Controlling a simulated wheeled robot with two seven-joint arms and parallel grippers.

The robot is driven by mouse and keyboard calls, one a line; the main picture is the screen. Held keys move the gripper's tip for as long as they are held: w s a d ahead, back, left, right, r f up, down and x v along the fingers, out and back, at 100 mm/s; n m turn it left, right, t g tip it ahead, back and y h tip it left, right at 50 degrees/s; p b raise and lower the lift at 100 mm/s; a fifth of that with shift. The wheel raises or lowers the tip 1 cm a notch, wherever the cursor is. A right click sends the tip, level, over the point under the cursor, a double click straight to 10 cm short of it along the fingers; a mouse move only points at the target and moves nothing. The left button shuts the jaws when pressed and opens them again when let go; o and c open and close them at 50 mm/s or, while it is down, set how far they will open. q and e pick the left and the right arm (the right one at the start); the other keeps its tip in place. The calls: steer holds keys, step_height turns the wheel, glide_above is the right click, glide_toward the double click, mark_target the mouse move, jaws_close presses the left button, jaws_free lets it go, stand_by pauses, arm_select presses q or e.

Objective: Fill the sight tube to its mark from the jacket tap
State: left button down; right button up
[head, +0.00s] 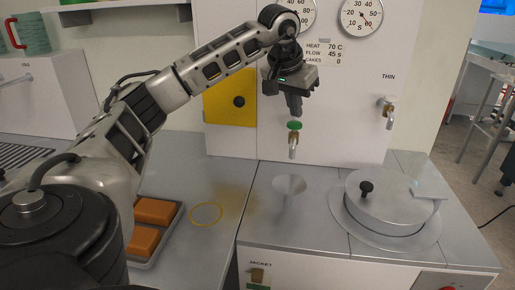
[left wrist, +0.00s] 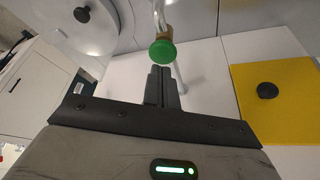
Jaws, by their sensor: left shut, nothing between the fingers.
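My left gripper (head: 294,112) is shut and empty, pointing down just above a wall tap with a round green knob (head: 294,126). In the left wrist view the shut fingertips (left wrist: 163,72) sit close to the green knob (left wrist: 162,52); I cannot tell whether they touch. A metal funnel (head: 289,184) stands on the counter below that tap. A JACKET label is on the front panel below the counter, with a brass fitting (head: 257,275) under it, partly cut off by the frame edge. I cannot make out a sight tube or its mark. My right gripper is out of view.
A second tap (head: 388,107) is under the THIN label. A round metal lid (head: 390,205) with a black knob covers the right counter. A yellow panel (head: 230,103) is behind my arm. A tray of orange blocks (head: 155,211) and a yellow ring (head: 206,214) lie left.

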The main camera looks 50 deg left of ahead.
mark_target(295, 125)
arm_select(q)
steer(key=shift+f, duration=0.15)
steer(key=shift+f+b, duration=0.5)
steer(key=shift+f, duration=0.5)
stand_by(6.8)
